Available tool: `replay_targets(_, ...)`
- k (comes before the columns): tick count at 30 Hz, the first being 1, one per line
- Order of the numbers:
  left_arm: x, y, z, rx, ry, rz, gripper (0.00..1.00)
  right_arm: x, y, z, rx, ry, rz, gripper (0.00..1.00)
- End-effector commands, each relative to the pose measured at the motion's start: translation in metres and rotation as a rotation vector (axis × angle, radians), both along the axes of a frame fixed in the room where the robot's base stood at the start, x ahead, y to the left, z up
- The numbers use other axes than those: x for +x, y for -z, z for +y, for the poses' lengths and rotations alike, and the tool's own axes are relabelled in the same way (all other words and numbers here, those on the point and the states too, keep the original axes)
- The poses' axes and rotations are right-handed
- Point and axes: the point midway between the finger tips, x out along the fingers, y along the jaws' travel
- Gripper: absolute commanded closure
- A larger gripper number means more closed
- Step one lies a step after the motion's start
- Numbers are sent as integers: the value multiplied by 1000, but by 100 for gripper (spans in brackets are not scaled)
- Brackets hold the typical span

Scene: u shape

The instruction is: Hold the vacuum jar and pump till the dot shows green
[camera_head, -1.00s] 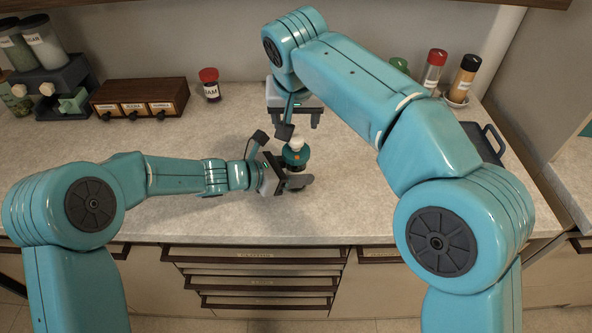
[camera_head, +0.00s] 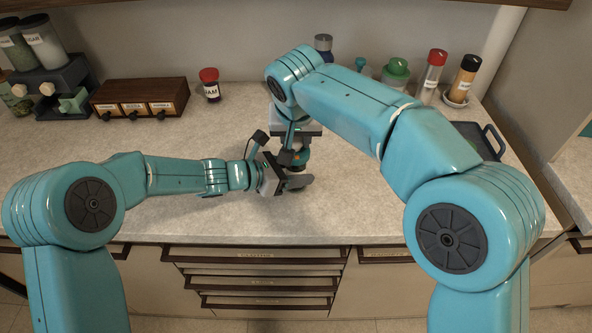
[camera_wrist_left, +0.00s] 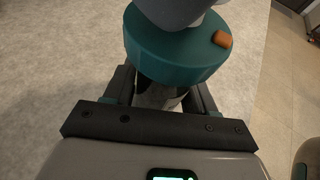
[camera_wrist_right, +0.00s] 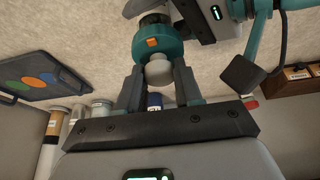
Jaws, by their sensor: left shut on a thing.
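The vacuum jar (camera_head: 296,184) stands upright on the counter, with a teal lid (camera_wrist_left: 175,52). The dot (camera_wrist_left: 222,39) on the lid's edge is orange; it also shows in the right wrist view (camera_wrist_right: 152,42). My left gripper (camera_head: 291,184) is shut on the jar's body below the lid. The white pump knob (camera_wrist_right: 159,70) sits on top of the lid. My right gripper (camera_wrist_right: 159,75) is over the jar from above, with its fingers on either side of the knob. Whether they grip it is unclear. In the head view the right gripper (camera_head: 294,158) hides the knob.
A red-lidded jam jar (camera_head: 210,86) and a wooden drawer box (camera_head: 140,97) stand at the back left. Shakers (camera_head: 432,75) and a green-lidded jar (camera_head: 396,75) stand at the back right. A dark tray (camera_head: 478,140) lies at right. The front left counter is clear.

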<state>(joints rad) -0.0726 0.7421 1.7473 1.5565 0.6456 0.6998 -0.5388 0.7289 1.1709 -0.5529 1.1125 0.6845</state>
Motion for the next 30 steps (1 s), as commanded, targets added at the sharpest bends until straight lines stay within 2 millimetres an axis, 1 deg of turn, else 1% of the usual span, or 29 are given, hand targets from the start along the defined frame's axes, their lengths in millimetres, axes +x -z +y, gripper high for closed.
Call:
replay_targets(5,0,-1,0,-1,0,0,93,0,-4,0,1,0,-1,92)
replay_targets(22,0,1,0,1,0,2,93,0,-35,0,2,0,-3,92)
replay_targets(30,0,1,0,1,0,2,93,0,-39,0,1,1,-2,92)
